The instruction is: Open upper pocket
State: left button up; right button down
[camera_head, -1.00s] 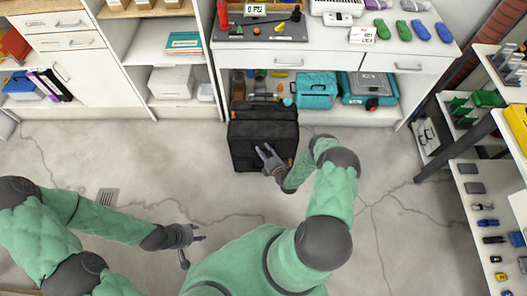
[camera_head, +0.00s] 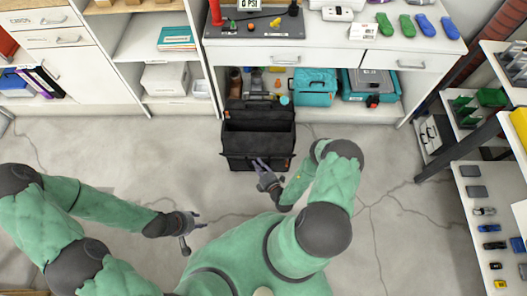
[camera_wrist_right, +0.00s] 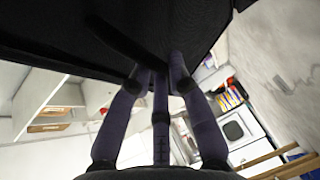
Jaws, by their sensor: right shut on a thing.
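A black bag (camera_head: 257,148) stands upright on the floor in front of the white workbench. Its upper pocket (camera_head: 258,124) shows an opening, with the front flap tipped forward toward me. My right gripper (camera_head: 260,166) is at the front of the bag, shut on the pocket flap. In the right wrist view the fingers (camera_wrist_right: 158,62) close on a dark strip of the flap (camera_wrist_right: 125,40), and the dark fabric fills the top of the picture. My left gripper (camera_head: 194,218) is open and empty over the floor, left of the bag and apart from it.
The workbench (camera_head: 330,48) stands behind the bag. Teal cases (camera_head: 315,88) sit on its lower shelf. White cabinets (camera_head: 100,75) are at left, and a rack with small items (camera_head: 490,215) is at right. The floor around the bag is clear.

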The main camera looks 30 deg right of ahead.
jog(key=shift+s+a+f+b, duration=0.3)
jog(key=shift+s+f, duration=0.15)
jog(key=shift+f, duration=0.15)
jog(key=shift+s+a+f+b, duration=0.15)
jog(key=shift+s+f+b, duration=0.25)
jog(key=shift+f, duration=0.2)
jog(key=shift+s+a+f+b, duration=0.25)
jog(key=shift+s+f, duration=0.25)
jog(key=shift+f, duration=0.1)
jog(key=c, duration=1.2)
grip_release()
jog(key=shift+w, duration=0.1)
jog(key=shift+o, duration=0.2)
jog(key=shift+a, duration=0.1)
jog(key=s+r, duration=0.2)
jog(key=s, duration=1)
